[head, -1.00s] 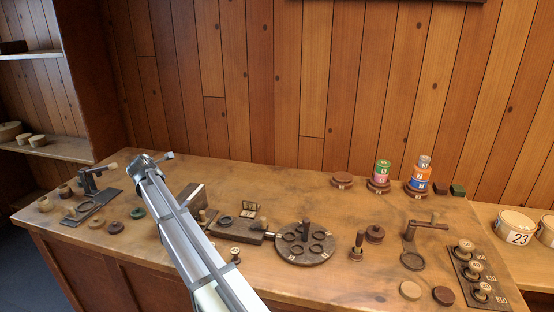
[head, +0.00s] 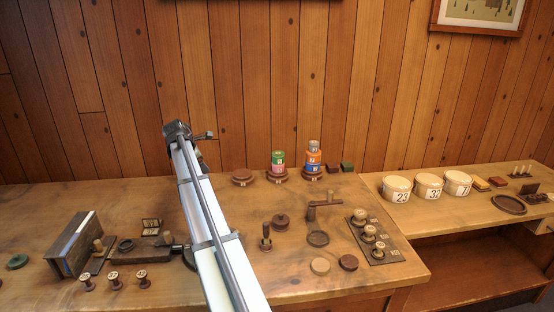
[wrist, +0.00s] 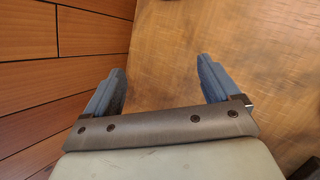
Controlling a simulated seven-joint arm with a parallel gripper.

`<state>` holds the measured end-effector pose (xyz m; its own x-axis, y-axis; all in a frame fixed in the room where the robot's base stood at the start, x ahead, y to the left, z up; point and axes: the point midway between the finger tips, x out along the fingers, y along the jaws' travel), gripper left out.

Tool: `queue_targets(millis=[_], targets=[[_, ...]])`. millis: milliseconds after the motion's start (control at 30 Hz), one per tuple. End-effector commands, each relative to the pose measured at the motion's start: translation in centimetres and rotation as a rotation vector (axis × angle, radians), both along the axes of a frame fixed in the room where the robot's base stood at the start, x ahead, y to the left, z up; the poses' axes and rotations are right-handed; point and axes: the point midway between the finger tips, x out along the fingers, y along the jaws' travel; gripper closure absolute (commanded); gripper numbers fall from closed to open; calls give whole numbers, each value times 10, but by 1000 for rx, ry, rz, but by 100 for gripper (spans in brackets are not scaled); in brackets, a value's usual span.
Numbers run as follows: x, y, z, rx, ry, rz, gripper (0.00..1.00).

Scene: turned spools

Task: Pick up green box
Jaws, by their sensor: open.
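In the head view, my gripper end (head: 208,136) is above the back of the bench, well to the left of the green box. The green box is not visible in the wrist view, where bare wood and wall planks show.
A crank tool (head: 318,220) and a weight board (head: 374,241) are in front. White round boxes (head: 397,189) stand on the right shelf.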

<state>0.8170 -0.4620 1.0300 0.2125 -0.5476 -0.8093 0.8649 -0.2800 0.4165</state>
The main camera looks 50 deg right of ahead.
Motion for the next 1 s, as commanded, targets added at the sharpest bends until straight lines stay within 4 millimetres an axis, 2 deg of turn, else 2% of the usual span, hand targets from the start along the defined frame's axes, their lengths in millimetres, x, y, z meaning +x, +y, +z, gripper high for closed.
queue_targets(millis=[33,200,400,500,600,700,900,1000], targets=[[-21,-23,2,16,17,-41,11],[-81,-79,8,74,70,-150,11],[-134,-131,17,135,131,-235,11],[-151,-162,28,165,172,-257,11],[-155,-191,41,193,224,-247,11],[-150,-212,53,209,270,-218,11],[-135,-242,73,228,338,-157,11],[-130,-249,78,233,359,-136,11]])
